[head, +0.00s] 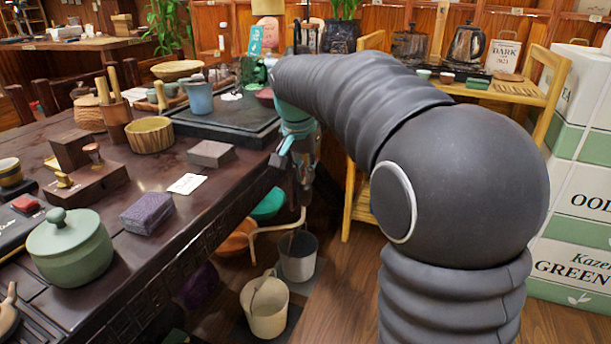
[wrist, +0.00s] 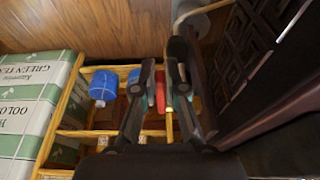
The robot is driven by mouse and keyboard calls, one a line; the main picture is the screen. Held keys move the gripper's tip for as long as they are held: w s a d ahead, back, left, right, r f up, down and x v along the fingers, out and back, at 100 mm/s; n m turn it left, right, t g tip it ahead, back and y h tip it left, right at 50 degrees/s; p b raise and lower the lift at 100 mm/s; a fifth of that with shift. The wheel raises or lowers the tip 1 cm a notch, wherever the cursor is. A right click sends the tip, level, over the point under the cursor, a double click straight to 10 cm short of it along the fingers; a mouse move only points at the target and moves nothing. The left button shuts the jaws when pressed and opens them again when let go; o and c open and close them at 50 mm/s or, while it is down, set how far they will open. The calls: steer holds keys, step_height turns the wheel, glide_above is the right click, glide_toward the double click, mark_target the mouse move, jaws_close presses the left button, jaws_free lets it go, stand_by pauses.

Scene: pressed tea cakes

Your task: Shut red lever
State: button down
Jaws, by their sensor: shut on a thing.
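My gripper (head: 303,185) hangs down just off the right edge of the dark tea table in the head view. In the wrist view its two dark fingers (wrist: 160,68) stand a little apart. A narrow red piece, which I take for the red lever (wrist: 160,92), shows between them, and the fingers are shut on it. The contact itself is small and dim. The lever is hidden from the head view by my gripper and arm. A tan hose (head: 268,229) runs below my gripper.
The tea table (head: 200,225) lies close on the left, crowded with tea ware. Below stand a grey bucket (head: 298,262) and a cream bucket (head: 264,308). A bamboo rack (head: 360,205) stands behind, with stacked tea boxes (head: 580,170) at the right.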

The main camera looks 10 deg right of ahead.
steer(key=c, duration=1.2)
jaws_free()
steer(key=shift+r, duration=0.1)
steer(key=v, duration=1.1)
steer(key=shift+r, duration=0.4)
